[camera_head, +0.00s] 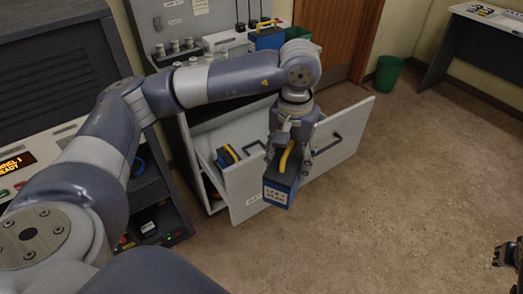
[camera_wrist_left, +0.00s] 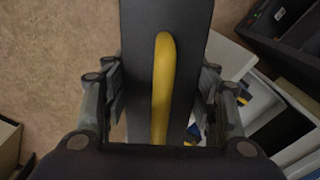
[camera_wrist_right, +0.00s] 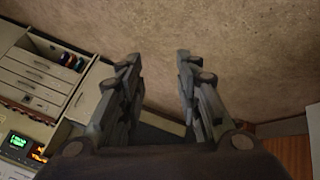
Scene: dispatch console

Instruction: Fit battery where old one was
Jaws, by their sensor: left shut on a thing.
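My left gripper (camera_head: 291,150) is shut on a battery (camera_head: 278,192), a dark block with blue sides, a pale label and a yellow handle. It holds the battery up in front of the open drawer (camera_head: 330,157). In the left wrist view the battery's dark top (camera_wrist_left: 137,60) and yellow handle fill the space between the fingers. Another battery with a yellow handle (camera_head: 228,156) is in the drawer. A third blue battery (camera_head: 268,40) stands on the cabinet top. My right gripper (camera_wrist_right: 158,75) is open and empty over bare floor; part of it shows at the head view's right edge (camera_head: 508,256).
At left a console has an open low bay (camera_head: 160,222) with small red and green lights inside. A green bin (camera_head: 388,73) stands by the back wall, and a desk (camera_head: 480,40) is at the far right. The brown floor (camera_head: 400,190) right of the drawer is clear.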

